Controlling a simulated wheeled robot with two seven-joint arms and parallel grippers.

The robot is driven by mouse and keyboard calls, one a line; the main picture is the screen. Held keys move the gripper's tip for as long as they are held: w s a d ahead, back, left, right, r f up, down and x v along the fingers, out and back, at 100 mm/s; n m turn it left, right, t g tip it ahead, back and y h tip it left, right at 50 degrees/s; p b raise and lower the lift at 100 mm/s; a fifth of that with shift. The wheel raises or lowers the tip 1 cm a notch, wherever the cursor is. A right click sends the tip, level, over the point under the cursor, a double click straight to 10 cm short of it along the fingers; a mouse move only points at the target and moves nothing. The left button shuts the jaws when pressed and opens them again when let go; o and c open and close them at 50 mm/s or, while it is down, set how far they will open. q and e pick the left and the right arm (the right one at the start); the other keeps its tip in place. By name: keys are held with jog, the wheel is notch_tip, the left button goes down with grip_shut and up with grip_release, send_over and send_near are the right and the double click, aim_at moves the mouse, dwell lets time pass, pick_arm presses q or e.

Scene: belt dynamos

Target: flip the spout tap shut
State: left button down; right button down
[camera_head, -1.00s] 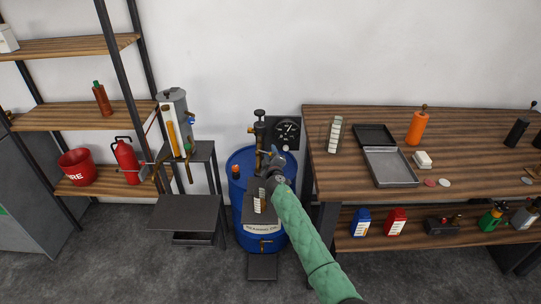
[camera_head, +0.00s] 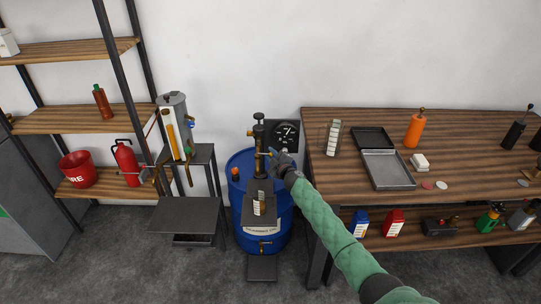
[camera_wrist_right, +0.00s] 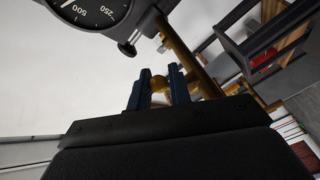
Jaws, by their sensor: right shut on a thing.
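The blue drum (camera_head: 240,215) carries a dark upright pump (camera_head: 259,135) with brass fittings. My right gripper (camera_head: 271,153) is at the pump's right side, just below the dial. In the right wrist view its two blue fingers (camera_wrist_right: 159,86) are closed around a small rounded brass piece (camera_wrist_right: 158,83), which looks like the tap's handle. A brass pipe (camera_wrist_right: 190,55) runs diagonally just beyond the fingers. The fingers hide part of the brass piece, and I cannot tell whether the tap is open or shut. My left gripper is in neither view.
A round black dial gauge (camera_head: 286,134) is behind the gripper. A wooden bench (camera_head: 450,150) with an open grey case (camera_head: 388,170) stands to the right. A dark stand (camera_head: 185,215) with a grey cylinder (camera_head: 174,115) is on the left. A black step (camera_head: 262,268) sits before the drum.

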jog(key=shift+w+n+g+y, duration=0.25)
jog(key=shift+n+g+y, duration=0.3)
jog(key=shift+y, duration=0.45)
jog(key=c, duration=1.3)
grip_release()
jog(key=shift+a, duration=0.1)
jog(key=shift+c, duration=0.2)
jog(key=shift+r, duration=0.1)
